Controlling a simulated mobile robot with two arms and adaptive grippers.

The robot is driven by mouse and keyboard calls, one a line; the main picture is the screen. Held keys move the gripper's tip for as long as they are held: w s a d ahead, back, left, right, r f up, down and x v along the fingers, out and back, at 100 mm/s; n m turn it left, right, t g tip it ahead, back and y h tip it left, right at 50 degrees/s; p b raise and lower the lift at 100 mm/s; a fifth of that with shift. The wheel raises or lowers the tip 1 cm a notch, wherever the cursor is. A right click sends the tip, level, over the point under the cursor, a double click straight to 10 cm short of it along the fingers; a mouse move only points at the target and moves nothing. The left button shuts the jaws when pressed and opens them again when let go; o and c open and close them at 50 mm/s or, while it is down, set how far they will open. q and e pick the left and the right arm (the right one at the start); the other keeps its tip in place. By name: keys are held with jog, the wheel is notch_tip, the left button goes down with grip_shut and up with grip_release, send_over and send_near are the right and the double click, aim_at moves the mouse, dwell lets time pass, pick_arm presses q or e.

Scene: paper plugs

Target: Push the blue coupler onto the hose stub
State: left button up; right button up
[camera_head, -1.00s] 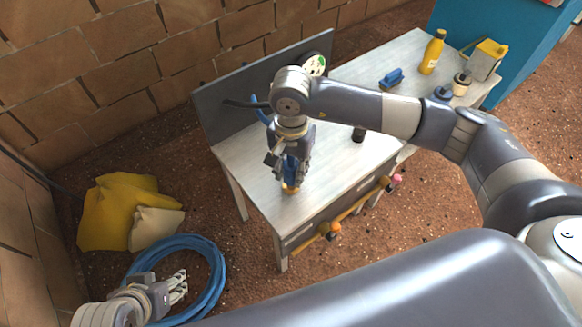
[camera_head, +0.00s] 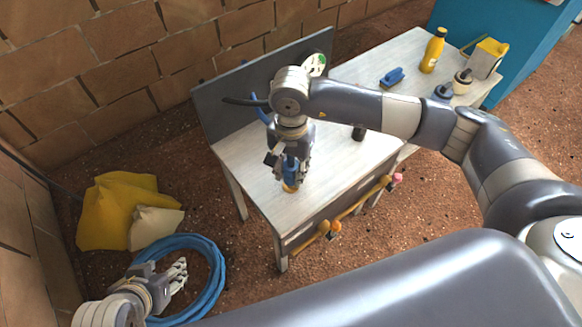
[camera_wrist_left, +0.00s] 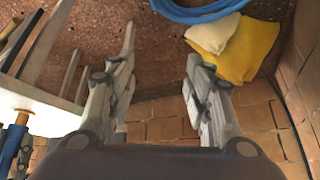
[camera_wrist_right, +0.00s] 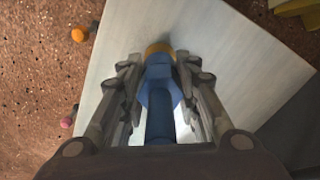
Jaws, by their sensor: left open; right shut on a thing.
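The blue coupler (camera_head: 291,170) stands roughly upright over the near left part of the bench. My right gripper (camera_head: 290,176) points down and is shut on it. In the right wrist view the coupler (camera_wrist_right: 160,98) lies between the two fingers. A yellow-brass round piece (camera_wrist_right: 158,48) is at its lower end; I cannot tell whether it belongs to the coupler or to the hose stub. The stub is not clearly seen. In the left wrist view the blue piece (camera_wrist_left: 12,140) shows at the left edge. My left gripper (camera_head: 178,275) is open and empty, low and away from the bench.
The bench (camera_head: 258,180) has a grey back panel (camera_head: 222,105). A blue brush-like item (camera_head: 392,78), a yellow bottle (camera_head: 433,50) and a small carton (camera_head: 488,60) stand further right. A blue hose coil (camera_head: 215,270) and yellow sacks (camera_head: 110,215) lie on the ground near my left gripper.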

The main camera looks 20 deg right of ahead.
pick_arm(q)
jog(key=shift+w+d+r+t+b, duration=0.15)
jog(key=shift+w+t, duration=0.1)
jog(key=shift+w, duration=0.2)
jog(key=shift+w+d+r+t+b, duration=0.15)
jog(key=shift+w+t, duration=0.1)
jog(key=shift+w, duration=0.2)
pick_arm(e)
jog(key=shift+f, duration=0.35)
pick_arm(q)
jog(key=shift+w+d+r+t+h+b, duration=0.2)
jog(key=shift+w+r+t, duration=0.25)
jog(key=shift+w, duration=0.3)
jog(key=shift+w+d+r+t+h+b, duration=0.1)
jog(key=shift+w+d+r+t+h, duration=0.2)
jog(key=shift+w, duration=0.45)
pick_arm(e)
jog(key=shift+f, duration=0.35)
pick_arm(q)
jog(key=shift+w+d+r+t+b, duration=0.15)
jog(key=shift+w+d+r+t, duration=0.05)
jog(key=shift+w+r+t, duration=0.3)
jog(key=shift+w+d+r+t+b, duration=0.2)
jog(key=shift+w+r+t, duration=0.15)
jog(key=shift+w+r, duration=0.25)
pick_arm(e)
jog(key=shift+f, duration=0.25)
